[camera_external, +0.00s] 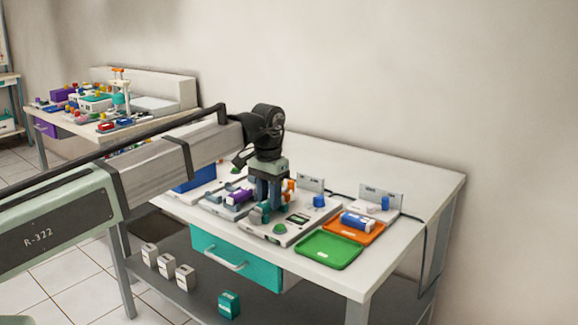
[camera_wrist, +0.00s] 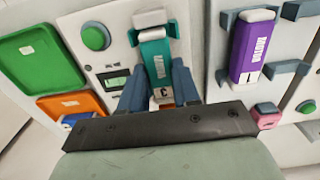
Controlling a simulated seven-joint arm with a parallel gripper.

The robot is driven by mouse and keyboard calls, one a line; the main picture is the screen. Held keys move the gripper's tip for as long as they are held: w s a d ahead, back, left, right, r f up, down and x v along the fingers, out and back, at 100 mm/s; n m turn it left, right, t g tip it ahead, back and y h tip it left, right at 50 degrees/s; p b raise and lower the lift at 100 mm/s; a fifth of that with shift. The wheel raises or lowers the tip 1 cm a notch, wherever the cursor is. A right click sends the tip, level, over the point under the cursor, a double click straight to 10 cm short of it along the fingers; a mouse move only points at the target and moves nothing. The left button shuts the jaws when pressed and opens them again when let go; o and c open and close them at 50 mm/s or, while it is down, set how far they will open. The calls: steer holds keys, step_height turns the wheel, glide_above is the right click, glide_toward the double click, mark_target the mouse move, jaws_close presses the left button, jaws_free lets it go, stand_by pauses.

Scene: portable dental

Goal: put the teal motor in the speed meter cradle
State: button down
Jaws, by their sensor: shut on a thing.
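The teal motor (camera_wrist: 158,66), with a white end cap and a dark label, is between the two blue-grey fingers of my gripper (camera_wrist: 160,88) in the wrist view. My gripper (camera_external: 266,200) is shut on it, pointing down over the speed meter's white panel. The speed meter (camera_external: 300,218) has a green button (camera_wrist: 96,37) and a small display (camera_wrist: 116,83), both left of the motor in the wrist view. Teal cradle prongs (camera_wrist: 134,38) show on either side of the motor's far end. My fingers hide part of the cradle; whether the motor rests fully in it, I cannot tell.
A purple motor (camera_wrist: 250,52) lies in a grey cradle on the neighbouring panel to the right. A green tray (camera_external: 328,250) is empty. An orange tray (camera_external: 372,237) holds a blue motor (camera_external: 357,220). A teal drawer (camera_external: 232,260) is under the table's front edge.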

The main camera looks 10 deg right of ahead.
steer(key=shift+f, duration=0.1)
stand_by(0.3)
steer(key=c, duration=0.7)
jaws_free()
steer(key=shift+c, duration=0.2)
step_height(320, 180, up, 14)
steer(key=shift+a+f, duration=0.1)
steer(key=shift+f, duration=0.05)
